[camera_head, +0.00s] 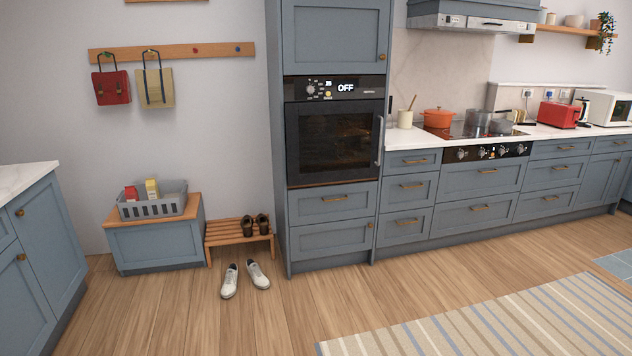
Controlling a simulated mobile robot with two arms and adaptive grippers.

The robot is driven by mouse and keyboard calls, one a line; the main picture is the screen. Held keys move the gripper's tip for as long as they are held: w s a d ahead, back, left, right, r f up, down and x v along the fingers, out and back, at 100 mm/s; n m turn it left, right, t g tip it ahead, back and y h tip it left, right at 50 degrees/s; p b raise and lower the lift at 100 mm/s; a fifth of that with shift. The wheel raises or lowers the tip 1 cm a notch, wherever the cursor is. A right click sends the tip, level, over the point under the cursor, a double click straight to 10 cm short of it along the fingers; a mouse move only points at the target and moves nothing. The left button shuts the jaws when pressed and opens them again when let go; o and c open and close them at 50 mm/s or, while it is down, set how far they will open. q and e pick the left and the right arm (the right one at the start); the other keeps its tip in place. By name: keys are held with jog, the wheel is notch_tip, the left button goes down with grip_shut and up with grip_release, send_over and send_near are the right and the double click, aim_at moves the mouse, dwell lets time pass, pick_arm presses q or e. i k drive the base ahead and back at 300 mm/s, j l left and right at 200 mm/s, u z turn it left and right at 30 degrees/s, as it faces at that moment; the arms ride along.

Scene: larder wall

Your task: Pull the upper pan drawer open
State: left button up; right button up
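A blue-grey base unit with two wide drawers stands under the hob, at the right of the head view. Its upper wide drawer (470,181) is shut, with its front flush with the unit and a brass bar handle (487,171) near its top edge. The lower wide drawer (462,217) beneath it is also shut. Neither of my grippers is in view, and nothing touches the drawer fronts.
Pots and an orange casserole (438,118) stand on the hob (462,131). A tall oven unit (335,140) stands left of the drawers. Bare wooden floor (400,285) lies before the units, with a striped rug (500,325) nearer. White shoes (230,281) lie by the slatted bench (238,236).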

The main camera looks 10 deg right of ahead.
aim_at(465, 180)
jog(key=i+l+z, duration=0.15)
jog(key=i+z, duration=0.25)
jog(key=i, duration=0.25)
jog(key=i+z, duration=0.45)
jog(key=i, duration=0.2)
jog(key=i+j+z, duration=0.4)
jog(key=i, duration=0.2)
